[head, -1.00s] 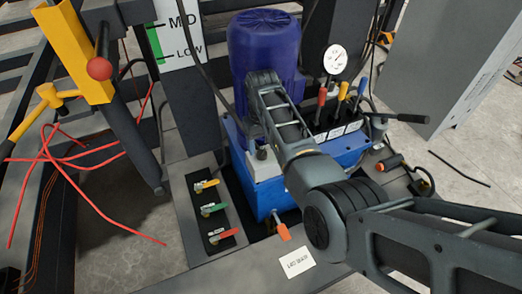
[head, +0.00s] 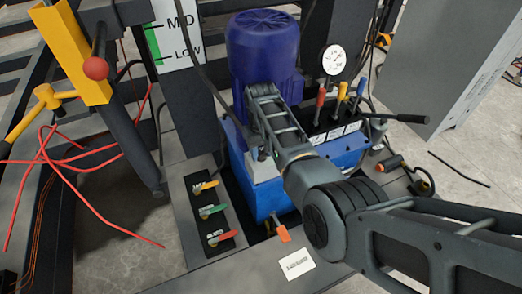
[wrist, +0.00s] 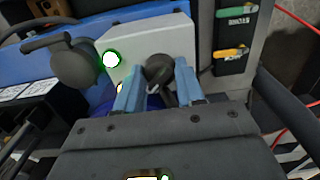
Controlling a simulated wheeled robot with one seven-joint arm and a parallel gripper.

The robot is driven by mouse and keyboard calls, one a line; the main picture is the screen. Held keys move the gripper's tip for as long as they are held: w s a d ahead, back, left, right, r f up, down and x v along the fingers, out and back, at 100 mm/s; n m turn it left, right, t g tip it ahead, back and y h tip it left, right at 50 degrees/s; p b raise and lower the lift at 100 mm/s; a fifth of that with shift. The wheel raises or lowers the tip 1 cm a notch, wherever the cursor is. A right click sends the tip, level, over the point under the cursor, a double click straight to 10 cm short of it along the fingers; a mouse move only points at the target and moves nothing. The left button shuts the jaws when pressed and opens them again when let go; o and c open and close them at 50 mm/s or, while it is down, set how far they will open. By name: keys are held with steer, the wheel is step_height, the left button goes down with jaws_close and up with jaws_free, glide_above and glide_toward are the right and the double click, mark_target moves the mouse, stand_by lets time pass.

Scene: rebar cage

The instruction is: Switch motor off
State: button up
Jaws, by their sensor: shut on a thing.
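The purple-blue motor (head: 262,50) stands upright on a blue power unit (head: 270,200). A pale grey switch box (head: 264,168) sits at the unit's near left corner, partly covered by my arm. In the wrist view, the box (wrist: 190,40) carries a dark rotary knob (wrist: 158,68) and a green-ringed light (wrist: 110,60) with a bright white centre. My gripper (wrist: 157,92) has its blue fingers either side of the knob and is shut on it. The fingers are mostly hidden in the head view. The knob's setting cannot be read.
Yellow, green and red valve handles (head: 212,210) stand left of the unit. An orange-handled lever (head: 283,233) is in front. Red, yellow and blue levers (head: 342,95) and a gauge (head: 334,59) stand behind. Red cables (head: 75,165) lie at left.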

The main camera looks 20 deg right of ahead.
steer(key=c, duration=0.3)
steer(key=shift+n, duration=0.3)
steer(key=n+p, duration=0.1)
steer(key=n, duration=0.2)
steer(key=shift+r, duration=0.1)
steer(key=n+p, duration=0.1)
steer(key=n, duration=0.8)
steer(key=shift+n+p, duration=0.3)
steer(key=shift+p, duration=0.05)
steer(key=shift+n, duration=2.3)
